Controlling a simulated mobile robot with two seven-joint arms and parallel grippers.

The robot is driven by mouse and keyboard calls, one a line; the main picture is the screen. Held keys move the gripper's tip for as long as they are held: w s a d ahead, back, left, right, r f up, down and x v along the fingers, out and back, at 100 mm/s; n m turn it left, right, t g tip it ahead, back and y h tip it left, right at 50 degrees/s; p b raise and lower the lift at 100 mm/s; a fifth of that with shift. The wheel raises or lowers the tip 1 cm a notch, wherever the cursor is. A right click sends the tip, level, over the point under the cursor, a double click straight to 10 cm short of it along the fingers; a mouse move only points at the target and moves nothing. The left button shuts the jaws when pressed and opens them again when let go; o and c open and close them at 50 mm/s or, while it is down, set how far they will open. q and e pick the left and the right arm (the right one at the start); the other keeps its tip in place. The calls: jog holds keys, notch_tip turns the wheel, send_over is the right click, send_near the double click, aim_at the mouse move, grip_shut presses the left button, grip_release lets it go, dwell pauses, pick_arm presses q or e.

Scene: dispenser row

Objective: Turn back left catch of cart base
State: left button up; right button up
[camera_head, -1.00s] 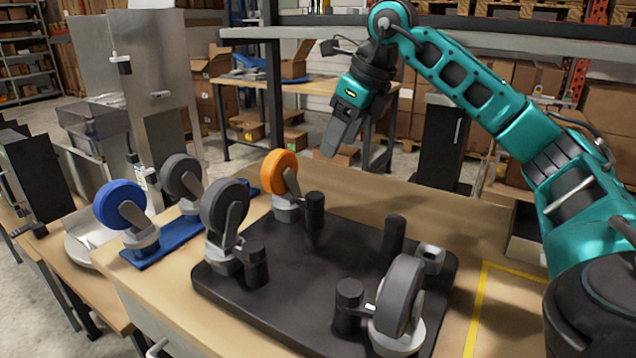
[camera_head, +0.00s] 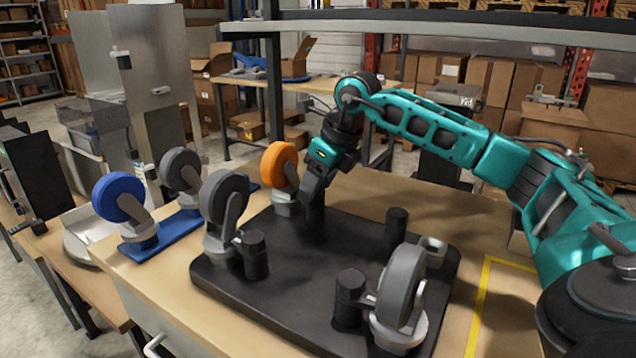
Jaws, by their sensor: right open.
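The cart base (camera_head: 300,285) is a black plate lying on the wooden table. Black upright posts stand on it: one at the near left (camera_head: 253,258), one at the back right (camera_head: 396,230), one at the near right (camera_head: 349,300), and one at the back left (camera_head: 316,218). I cannot tell which part is the left catch. My right gripper (camera_head: 311,196) points down over the back-left post, beside the orange caster wheel (camera_head: 279,163). Its fingers partly hide that post; contact cannot be told. It is open. My left gripper is not in view.
Grey casters stand at the base's near left (camera_head: 223,197) and near right (camera_head: 402,285). A grey bracket (camera_head: 433,247) sits at the back right. A blue mat (camera_head: 172,238) holds a blue wheel (camera_head: 119,196) and a grey wheel (camera_head: 181,168). Yellow tape (camera_head: 479,310) marks table on the right.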

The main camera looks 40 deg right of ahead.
jog(key=shift+c, duration=0.3)
jog(key=c, duration=1)
